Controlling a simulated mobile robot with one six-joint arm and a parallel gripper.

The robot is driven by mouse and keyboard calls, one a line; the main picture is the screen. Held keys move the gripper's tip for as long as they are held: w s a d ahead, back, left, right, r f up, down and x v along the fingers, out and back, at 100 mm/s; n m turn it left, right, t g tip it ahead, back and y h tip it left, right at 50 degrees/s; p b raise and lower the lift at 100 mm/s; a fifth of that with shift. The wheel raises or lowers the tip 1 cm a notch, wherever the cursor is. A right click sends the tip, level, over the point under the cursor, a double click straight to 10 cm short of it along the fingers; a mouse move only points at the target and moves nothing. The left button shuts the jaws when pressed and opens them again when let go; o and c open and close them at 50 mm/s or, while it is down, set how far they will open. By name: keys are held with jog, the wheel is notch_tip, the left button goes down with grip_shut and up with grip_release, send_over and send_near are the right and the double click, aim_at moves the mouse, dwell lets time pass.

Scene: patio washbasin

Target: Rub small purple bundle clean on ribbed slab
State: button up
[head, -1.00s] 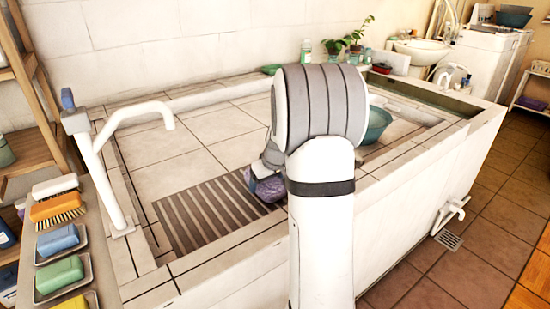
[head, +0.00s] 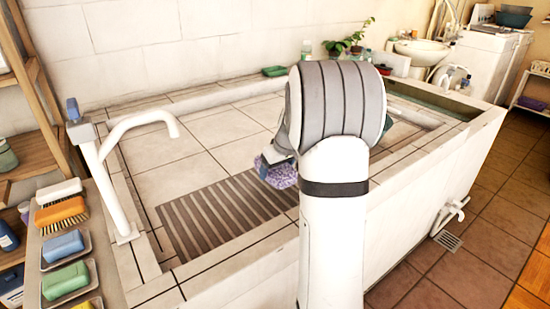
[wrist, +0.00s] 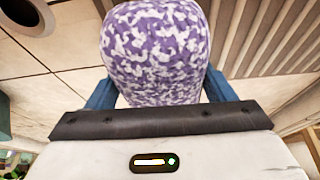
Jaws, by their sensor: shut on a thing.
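The small purple bundle (head: 280,174), mottled purple and white, is held in my gripper (head: 268,162). It shows large in the wrist view (wrist: 155,50), with a blue finger on each side of it. The ribbed slab (head: 205,222) is a grey-brown grooved panel set in the pale tiled washbasin top. The bundle is over the slab's far right end in the head view. Whether it touches the slab I cannot tell. In the wrist view the slab's ribs (wrist: 270,40) lie to the right of the bundle. My arm hides part of the basin.
A white tap (head: 125,125) stands at the basin's left end. Brushes and soap dishes (head: 65,283) line the left ledge. A teal bowl (head: 398,133) is mostly hidden behind my arm. A green soap dish (head: 275,71) sits on the back edge. Tiles left of the bundle are clear.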

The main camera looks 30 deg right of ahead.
jog(key=shift+r+p, duration=0.65)
jog(key=shift+r, duration=0.7)
